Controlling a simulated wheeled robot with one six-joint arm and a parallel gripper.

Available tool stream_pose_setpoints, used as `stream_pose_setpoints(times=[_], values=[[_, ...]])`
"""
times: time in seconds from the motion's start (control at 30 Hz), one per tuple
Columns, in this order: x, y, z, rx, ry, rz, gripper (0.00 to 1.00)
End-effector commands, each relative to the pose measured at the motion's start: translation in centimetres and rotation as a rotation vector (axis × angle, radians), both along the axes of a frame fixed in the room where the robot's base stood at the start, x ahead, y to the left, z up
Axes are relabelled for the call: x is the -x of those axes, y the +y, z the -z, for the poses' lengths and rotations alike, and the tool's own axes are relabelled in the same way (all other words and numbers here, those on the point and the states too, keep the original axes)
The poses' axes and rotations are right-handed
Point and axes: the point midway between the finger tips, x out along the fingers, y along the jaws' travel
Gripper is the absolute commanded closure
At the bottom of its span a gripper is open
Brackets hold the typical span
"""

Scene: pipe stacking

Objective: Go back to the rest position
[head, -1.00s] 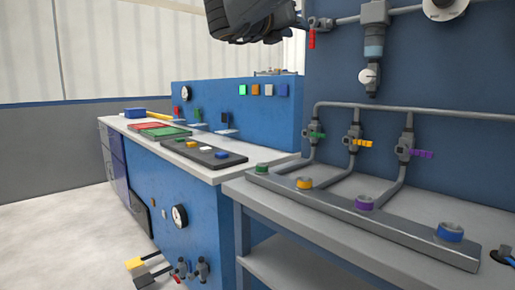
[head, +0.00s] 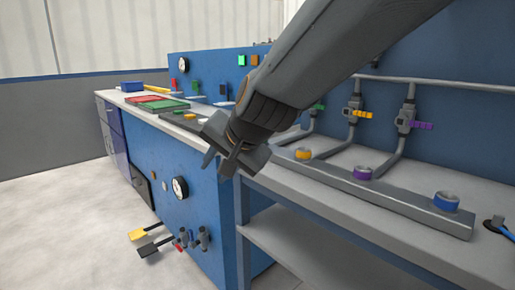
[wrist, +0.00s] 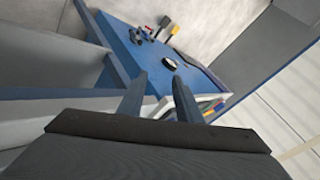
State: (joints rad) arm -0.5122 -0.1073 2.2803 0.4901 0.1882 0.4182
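My gripper (head: 221,162) hangs in the air in front of the blue workbench in the head view, pointing down and to the left. The wrist view shows its two fingers (wrist: 159,98) apart, with nothing held between them. My arm crosses the head view from the upper right.
The workbench front has a round gauge (head: 180,189) and yellow and black pedals (head: 138,234). Floor (head: 65,225) at left is clear.

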Motion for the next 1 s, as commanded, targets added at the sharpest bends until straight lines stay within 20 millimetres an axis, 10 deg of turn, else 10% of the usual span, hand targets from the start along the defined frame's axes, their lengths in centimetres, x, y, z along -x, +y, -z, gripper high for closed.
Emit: stream_pose_setpoints(times=[0.2,0.53,1.0], values=[[10.4,-5.1,9.0,0.347,0.179,-0.358,0.68],[22.2,-13.9,15.1,0.670,0.418,-0.774,0.68],[21.2,-18.8,7.1,0.634,0.467,-0.597,0.68]])
